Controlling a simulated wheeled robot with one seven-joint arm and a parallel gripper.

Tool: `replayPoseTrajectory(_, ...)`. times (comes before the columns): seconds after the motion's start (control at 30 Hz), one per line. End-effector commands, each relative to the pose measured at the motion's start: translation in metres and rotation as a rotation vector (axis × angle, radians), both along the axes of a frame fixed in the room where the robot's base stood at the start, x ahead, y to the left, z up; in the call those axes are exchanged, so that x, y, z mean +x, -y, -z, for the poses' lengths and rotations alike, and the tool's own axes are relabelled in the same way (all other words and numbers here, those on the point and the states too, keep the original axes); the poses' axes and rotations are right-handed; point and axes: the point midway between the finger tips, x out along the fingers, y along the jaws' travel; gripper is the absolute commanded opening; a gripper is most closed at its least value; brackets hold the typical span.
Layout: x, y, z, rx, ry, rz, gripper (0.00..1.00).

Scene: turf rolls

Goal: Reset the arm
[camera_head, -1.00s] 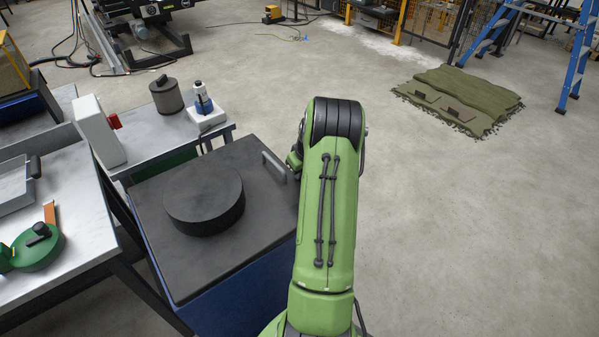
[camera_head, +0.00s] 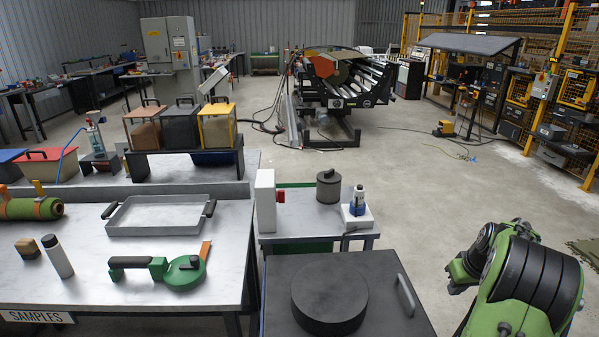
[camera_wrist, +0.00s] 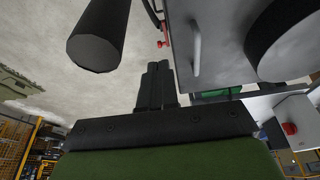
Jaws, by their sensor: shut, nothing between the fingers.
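My gripper (camera_wrist: 155,85) shows in the wrist view, its two dark fingers close together with nothing between them. It is in the air beside the edge of the dark-topped cabinet (camera_wrist: 228,20), apart from it as far as I can see. In the head view my green arm (camera_head: 525,285) is at the lower right, bent at a black-banded joint, right of the cabinet (camera_head: 395,325). The gripper itself is hidden or outside the head view.
A thick black disc (camera_head: 330,297) lies on the cabinet beside a grey handle (camera_head: 406,294). Behind it a side bench (camera_head: 308,222) holds a lidded pot (camera_head: 328,187). A steel table (camera_head: 90,285) with a tray (camera_head: 160,230) stands left. Open floor (camera_head: 430,215) lies behind.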

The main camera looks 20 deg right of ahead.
Motion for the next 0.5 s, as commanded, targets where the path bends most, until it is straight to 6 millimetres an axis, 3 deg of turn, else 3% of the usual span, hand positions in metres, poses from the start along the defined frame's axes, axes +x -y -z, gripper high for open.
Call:
replayPoseTrajectory(0.07, 0.001, -0.002, -0.002, -0.001, 0.001, -0.003, 0.0)
replayPoseTrajectory(0.17, 0.015, -0.027, -0.022, -0.013, 0.002, -0.028, 0.0)
replayPoseTrajectory(0.27, 0.034, -0.09, -0.065, -0.037, 0.007, -0.08, 0.0)
replayPoseTrajectory(0.33, 0.039, -0.145, -0.095, -0.052, 0.012, -0.118, 0.0)
replayPoseTrajectory(0.43, 0.026, -0.225, -0.13, -0.07, 0.033, -0.167, 0.0)
replayPoseTrajectory(0.5, 0.006, -0.277, -0.147, -0.077, 0.056, -0.2, 0.0)
